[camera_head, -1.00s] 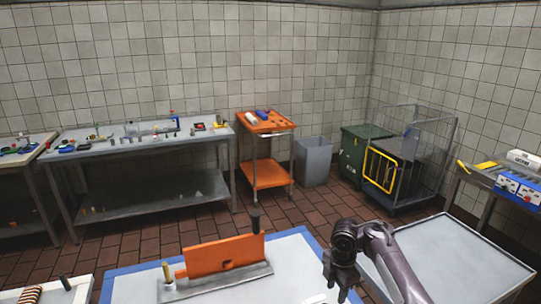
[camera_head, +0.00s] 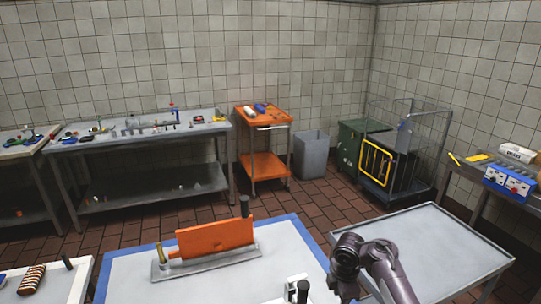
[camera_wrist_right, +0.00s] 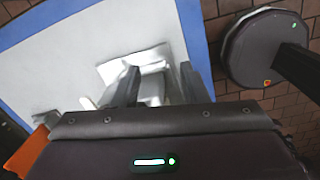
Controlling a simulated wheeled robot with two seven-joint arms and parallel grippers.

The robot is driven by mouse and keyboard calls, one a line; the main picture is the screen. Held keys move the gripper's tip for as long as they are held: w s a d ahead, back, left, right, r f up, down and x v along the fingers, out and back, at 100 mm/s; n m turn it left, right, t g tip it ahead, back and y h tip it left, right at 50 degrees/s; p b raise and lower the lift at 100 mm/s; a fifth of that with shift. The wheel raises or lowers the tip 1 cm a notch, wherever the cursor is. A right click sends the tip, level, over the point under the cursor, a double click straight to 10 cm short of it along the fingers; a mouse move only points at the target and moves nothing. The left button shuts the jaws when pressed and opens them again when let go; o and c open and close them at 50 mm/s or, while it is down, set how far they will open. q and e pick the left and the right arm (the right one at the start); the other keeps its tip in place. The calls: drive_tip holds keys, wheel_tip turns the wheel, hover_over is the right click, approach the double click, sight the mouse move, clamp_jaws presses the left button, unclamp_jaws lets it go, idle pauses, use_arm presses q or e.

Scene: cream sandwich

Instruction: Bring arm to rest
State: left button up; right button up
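My right arm comes in at the bottom right of the head view, with its wrist (camera_head: 348,254) over the right edge of the blue-bordered table (camera_head: 125,268). Its gripper is cut off by the lower picture edge there. In the right wrist view my right gripper (camera_wrist_right: 158,78) has its two dark fingers spread apart. A white and grey fixture (camera_wrist_right: 150,88) on the table shows beyond and between them; I see no grip on it. My left arm and gripper are in no view.
An orange plate (camera_head: 215,237) stands in a grey holder on the table. A white fixture with a black knob (camera_head: 303,290) is near the front edge. A grey-topped cart (camera_head: 430,245) stands right of my arm. The brick floor behind the table is open.

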drive_tip(key=s+f+m+t, duration=0.2)
drive_tip(key=s+f+m, duration=0.2)
drive_tip(key=s+m, duration=0.65)
drive_tip(key=s+r+m+t, duration=0.1)
drive_tip(key=s+r+m, duration=0.2)
drive_tip(key=s+r, duration=0.5)
drive_tip(key=s+r+m, duration=0.3)
drive_tip(key=s+m, duration=0.1)
drive_tip(key=s, duration=0.8)
wheel_tip(320, 180, down, 37)
drive_tip(key=s+g+b, duration=0.2)
drive_tip(key=s+b, duration=0.1)
drive_tip(key=b, duration=0.2)
use_arm(q)
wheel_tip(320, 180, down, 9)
drive_tip(key=b, duration=0.3)
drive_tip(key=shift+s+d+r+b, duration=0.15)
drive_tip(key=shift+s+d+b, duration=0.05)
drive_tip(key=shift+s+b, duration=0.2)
use_arm(e)
drive_tip(key=s+d+f, duration=0.2)
drive_tip(key=s+f, duration=0.7)
drive_tip(key=f, duration=0.1)
drive_tip(key=s+d+f, duration=0.1)
drive_tip(key=s+f, duration=0.8)
drive_tip(key=f, duration=0.1)
drive_tip(key=shift+s+d+g, duration=0.25)
drive_tip(key=shift+d+g, duration=0.05)
drive_tip(key=shift+d, duration=0.05)
